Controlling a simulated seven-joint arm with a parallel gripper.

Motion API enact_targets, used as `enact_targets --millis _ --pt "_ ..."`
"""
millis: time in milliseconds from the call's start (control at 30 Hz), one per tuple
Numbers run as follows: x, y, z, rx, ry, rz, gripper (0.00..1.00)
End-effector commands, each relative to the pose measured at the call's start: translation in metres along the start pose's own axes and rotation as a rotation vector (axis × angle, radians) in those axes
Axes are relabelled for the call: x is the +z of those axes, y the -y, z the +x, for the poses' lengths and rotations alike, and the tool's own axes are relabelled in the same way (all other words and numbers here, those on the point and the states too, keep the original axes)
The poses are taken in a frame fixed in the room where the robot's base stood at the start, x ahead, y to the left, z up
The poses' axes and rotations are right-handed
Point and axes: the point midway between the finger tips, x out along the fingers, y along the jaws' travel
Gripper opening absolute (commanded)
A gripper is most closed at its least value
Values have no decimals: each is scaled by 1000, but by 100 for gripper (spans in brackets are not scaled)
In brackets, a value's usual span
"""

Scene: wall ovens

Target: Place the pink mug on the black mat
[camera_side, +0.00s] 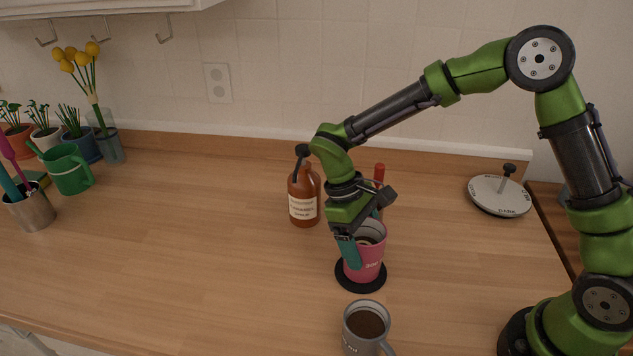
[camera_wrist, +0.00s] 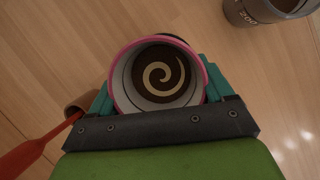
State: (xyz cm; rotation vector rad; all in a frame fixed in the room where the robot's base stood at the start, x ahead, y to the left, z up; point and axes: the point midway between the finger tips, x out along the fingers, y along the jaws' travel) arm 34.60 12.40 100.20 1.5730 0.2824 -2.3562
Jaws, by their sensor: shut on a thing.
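The pink mug (camera_side: 372,262) stands upright over the black mat (camera_side: 346,281), a round dark disc on the wooden counter. Its base appears to be within the mat's outline; I cannot tell whether it touches the mat. My gripper (camera_side: 362,247) is shut on the mug, with teal fingers on its sides, and hides part of it. In the wrist view, the mug (camera_wrist: 117,91) lies between the fingers of my gripper (camera_wrist: 158,88), showing a dark inside bottom with a pale spiral.
A grey mug (camera_side: 361,344) with dark contents stands in front of the mat. A brown bottle (camera_side: 304,204) stands behind, left of my gripper. A green mug (camera_side: 67,170) and a metal cup (camera_side: 33,212) are at far left. The counter's left middle is clear.

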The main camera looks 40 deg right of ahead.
Motion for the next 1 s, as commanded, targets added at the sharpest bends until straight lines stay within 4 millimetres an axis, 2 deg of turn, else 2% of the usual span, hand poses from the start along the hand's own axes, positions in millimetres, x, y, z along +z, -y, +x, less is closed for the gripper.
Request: enact_targets --millis 300,333,467,767,867,1000 --pt "-1 0 2 0 -2 0 20" --pt "-1 0 3 0 -1 0 82" --pt "-1 0 2 0 -1 0 100" --pt "0 0 -3 0 -2 1 100" --pt "0 0 -16 1 -5 2 100" --pt "-1 0 -45 1 -7 1 100"
